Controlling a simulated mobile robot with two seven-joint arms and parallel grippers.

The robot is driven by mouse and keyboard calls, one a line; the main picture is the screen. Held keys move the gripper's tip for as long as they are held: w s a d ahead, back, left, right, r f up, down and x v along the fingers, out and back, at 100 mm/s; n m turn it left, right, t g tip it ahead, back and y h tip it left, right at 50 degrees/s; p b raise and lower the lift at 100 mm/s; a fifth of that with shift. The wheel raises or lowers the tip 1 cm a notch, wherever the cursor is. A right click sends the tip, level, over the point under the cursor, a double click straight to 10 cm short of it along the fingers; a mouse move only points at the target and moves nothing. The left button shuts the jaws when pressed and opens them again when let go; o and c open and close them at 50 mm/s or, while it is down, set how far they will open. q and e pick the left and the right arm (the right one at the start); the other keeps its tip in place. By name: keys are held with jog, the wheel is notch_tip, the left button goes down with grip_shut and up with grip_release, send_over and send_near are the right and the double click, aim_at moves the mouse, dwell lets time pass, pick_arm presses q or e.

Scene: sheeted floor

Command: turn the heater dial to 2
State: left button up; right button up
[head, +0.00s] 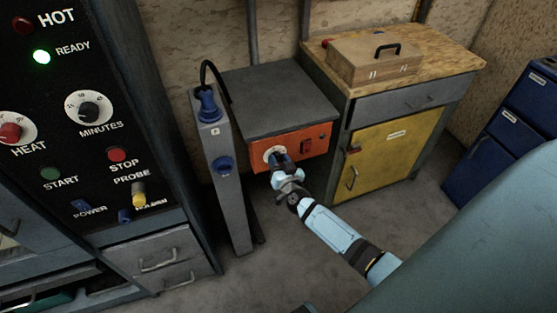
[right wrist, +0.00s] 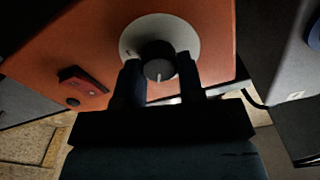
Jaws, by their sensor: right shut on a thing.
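The heater (head: 288,106) is a box with a grey top and an orange front panel (head: 308,146). Its dial is a black knob (right wrist: 159,62) on a pale round plate (right wrist: 184,33), with a white pointer line on the knob. My right gripper (head: 279,165) is at the dial in the head view. In the right wrist view, the two fingers of the right gripper (right wrist: 160,75) are on either side of the knob, shut on it. The scale numbers around the dial are too small or dark to read. My left gripper is not in view.
A red switch (right wrist: 84,80) sits on the panel beside the dial. A grey post (head: 228,180) with a blue plug (head: 208,104) and black cable stands left of the heater. A wooden-topped cabinet (head: 385,150) stands to the right. A control panel (head: 75,110) fills the left.

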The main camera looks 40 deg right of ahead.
jog(key=m, duration=0.3)
jog(key=shift+f+m, duration=0.1)
jog(key=shift+m, duration=0.3)
jog(key=m, duration=0.3)
jog(key=shift+b, duration=0.4)
pick_arm(q)
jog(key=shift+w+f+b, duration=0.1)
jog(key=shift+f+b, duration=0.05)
jog(key=shift+b, duration=0.2)
pick_arm(e)
jog(key=shift+d+m, duration=0.1)
jog(key=shift+m, duration=1.6)
jog(key=o, duration=0.9)
jog(key=shift+s, duration=0.1)
pick_arm(q)
jog(key=shift+p, duration=0.4)
pick_arm(e)
jog(key=v, duration=1.3)
jog(key=shift+s, duration=0.4)
